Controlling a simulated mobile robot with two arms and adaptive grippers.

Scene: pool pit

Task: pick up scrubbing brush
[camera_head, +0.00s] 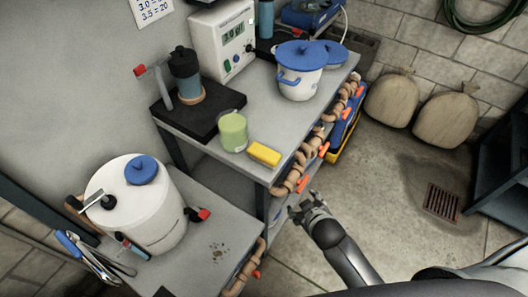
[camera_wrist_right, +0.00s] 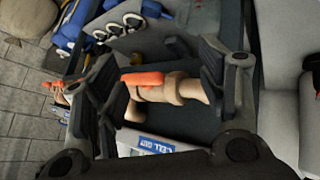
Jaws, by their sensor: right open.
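No brush with visible bristles shows clearly. A small yellow block (camera_head: 264,154) lies near the front corner of the grey bench (camera_head: 282,120), beside a green cup; it may be the scrubbing brush. My right gripper (camera_head: 308,207) is in front of and below the bench edge, apart from the block. In the right wrist view, my right gripper (camera_wrist_right: 162,78) is open, with a tan pipe (camera_wrist_right: 180,87) and its orange handle seen beyond and between the fingers. The yellow block is not visible there. My left gripper is out of view.
Pipes with orange valves (camera_head: 305,155) line the bench's front side. The green cup (camera_head: 233,131), a white pot with blue lid (camera_head: 300,70) and a dark stand (camera_head: 187,113) occupy the bench. A white tank (camera_head: 140,212) stands on the lower bench. Sacks (camera_head: 445,119) lie behind open floor.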

